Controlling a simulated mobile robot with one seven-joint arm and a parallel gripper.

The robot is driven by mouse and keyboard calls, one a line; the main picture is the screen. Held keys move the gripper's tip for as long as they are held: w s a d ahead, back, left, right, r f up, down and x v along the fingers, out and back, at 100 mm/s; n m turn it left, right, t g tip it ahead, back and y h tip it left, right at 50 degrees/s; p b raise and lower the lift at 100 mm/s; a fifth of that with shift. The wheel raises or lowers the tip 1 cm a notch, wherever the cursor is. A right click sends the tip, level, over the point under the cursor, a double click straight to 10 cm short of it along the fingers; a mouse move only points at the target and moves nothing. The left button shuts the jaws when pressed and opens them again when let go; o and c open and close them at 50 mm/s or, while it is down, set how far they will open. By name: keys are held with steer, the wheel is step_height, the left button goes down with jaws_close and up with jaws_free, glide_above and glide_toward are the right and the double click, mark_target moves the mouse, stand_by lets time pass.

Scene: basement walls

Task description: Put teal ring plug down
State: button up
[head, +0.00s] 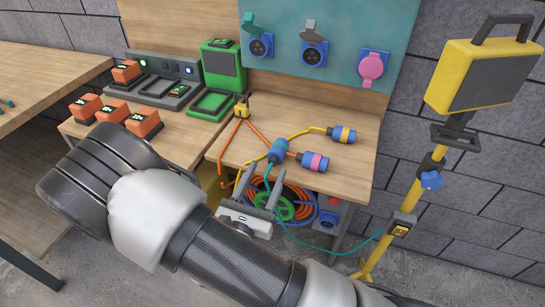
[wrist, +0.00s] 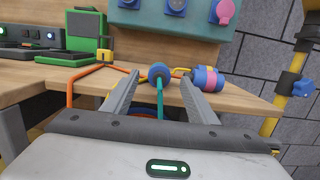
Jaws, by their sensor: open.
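The teal ring plug (head: 278,150) is blue with a teal cable. It appears to be at the front edge of the right wooden workbench, next to the pink ring plug (head: 314,162). In the wrist view the teal ring plug (wrist: 158,72) is seen end-on, just beyond and between my fingertips, with its teal cable hanging toward me. My gripper (head: 264,180) is open in front of the bench edge; its two fingers also show apart in the wrist view (wrist: 159,82). No finger visibly touches the plug. Whether it rests fully on the bench is hard to tell.
A yellow ring plug (head: 342,135) lies farther back on the workbench (head: 352,160). A socket panel (head: 340,30) stands behind. Orange battery packs (head: 144,121) and a green charger (head: 222,65) are at left. A yellow work light (head: 485,75) stands at right. The bench's right side is clear.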

steer(key=r+v, duration=0.1)
steer(key=v, duration=0.3)
steer(key=s+d+r+m+g+h, duration=0.1)
steer(key=s+d+r+m+g, duration=0.2)
steer(key=d+m+g, duration=0.35)
steer(key=s+d+r+m+g+h, duration=0.2)
steer(key=s+d+r+m+g, duration=0.1)
steer(key=d+m+g, duration=0.3)
steer(key=s+d+r+m+g+h, duration=0.1)
steer(key=s+d+r+m+g, duration=0.15)
steer(key=d+m+g, duration=0.4)
steer(key=s+r+m+t+y, duration=0.1)
steer(key=r+m+t+y, duration=0.2)
steer(key=r+m+y, duration=0.2)
steer(key=s+a+r+m+t+y, duration=0.1)
steer(key=s+r+m+t+y, duration=0.1)
steer(key=r+m+y, duration=0.3)
step_height(320, 180, up, 2)
steer(key=m+t, duration=0.1)
steer(key=m, duration=0.2)
steer(key=shift+s+y, duration=0.3)
steer(key=shift+y, duration=0.1)
steer(key=shift+r, duration=0.1)
